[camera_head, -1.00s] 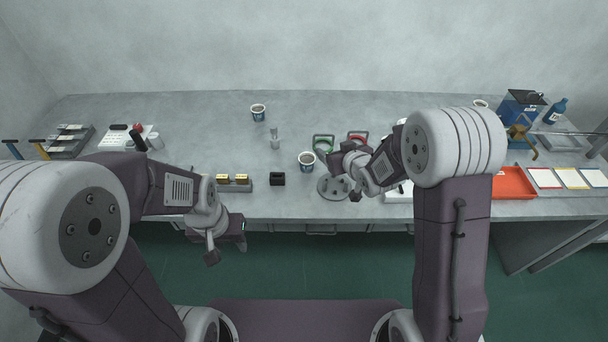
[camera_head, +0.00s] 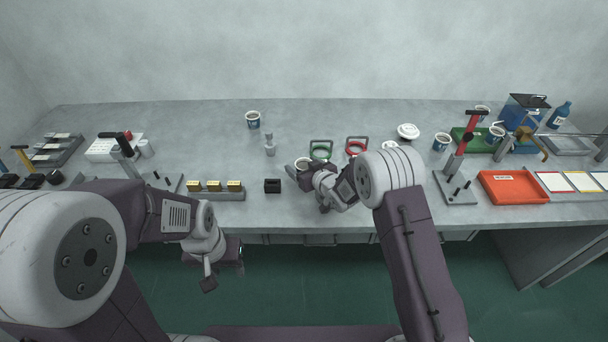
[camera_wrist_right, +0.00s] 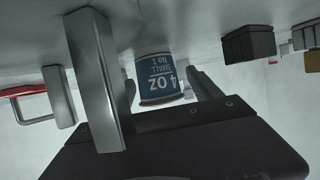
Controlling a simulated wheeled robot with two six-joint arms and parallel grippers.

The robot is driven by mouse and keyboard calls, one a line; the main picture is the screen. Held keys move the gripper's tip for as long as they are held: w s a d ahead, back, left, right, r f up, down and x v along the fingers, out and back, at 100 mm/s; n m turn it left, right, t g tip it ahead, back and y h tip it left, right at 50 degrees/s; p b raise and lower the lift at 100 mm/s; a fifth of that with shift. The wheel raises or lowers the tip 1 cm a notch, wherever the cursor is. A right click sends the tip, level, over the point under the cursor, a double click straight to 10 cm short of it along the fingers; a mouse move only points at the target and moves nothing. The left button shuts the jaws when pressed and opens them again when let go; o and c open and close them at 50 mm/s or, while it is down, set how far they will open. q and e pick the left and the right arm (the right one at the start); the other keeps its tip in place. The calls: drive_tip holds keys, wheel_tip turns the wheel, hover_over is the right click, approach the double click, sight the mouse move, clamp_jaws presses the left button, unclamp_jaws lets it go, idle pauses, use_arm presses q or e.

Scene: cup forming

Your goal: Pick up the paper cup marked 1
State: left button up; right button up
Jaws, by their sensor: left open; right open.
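The paper cup marked No 1 (camera_wrist_right: 160,78) is a blue and white small 4 oz cup. It appears upside down in the right wrist view, between the two fingers of my right gripper (camera_wrist_right: 164,82), which is open. In the head view this cup (camera_head: 302,162) stands near the middle of the table, its lower part hidden by my right gripper (camera_head: 307,176). I cannot tell whether the fingers touch it. My left gripper (camera_head: 226,262) is open and empty, in front of the table's front edge.
A green ring holder (camera_head: 320,150) and a red ring holder (camera_head: 357,146) stand just behind the cup. A black block (camera_head: 272,186) lies to its left. Another cup (camera_head: 253,120) stands further back. A red tray (camera_head: 513,187) lies at right.

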drive_tip(key=shift+x, duration=1.15)
drive_tip(key=shift+s+d, duration=0.1)
drive_tip(key=c, duration=1.4)
drive_tip(key=r, duration=0.4)
drive_tip(key=shift+w+d+r, duration=0.25)
drive_tip(key=shift+d+r, duration=0.1)
drive_tip(key=shift+r, duration=0.05)
drive_tip(key=w+d+r+p, duration=0.1)
drive_tip(key=d+r, duration=0.1)
drive_tip(key=d, duration=0.1)
drive_tip(key=w+d+r+p, duration=0.1)
drive_tip(key=w+d+r, duration=0.1)
drive_tip(key=d, duration=0.1)
drive_tip(key=w+d+r+p, duration=0.1)
drive_tip(key=w+d+r, duration=0.1)
drive_tip(key=d, duration=0.1)
drive_tip(key=shift+w+d+p, duration=0.2)
drive_tip(key=shift+p, duration=0.15)
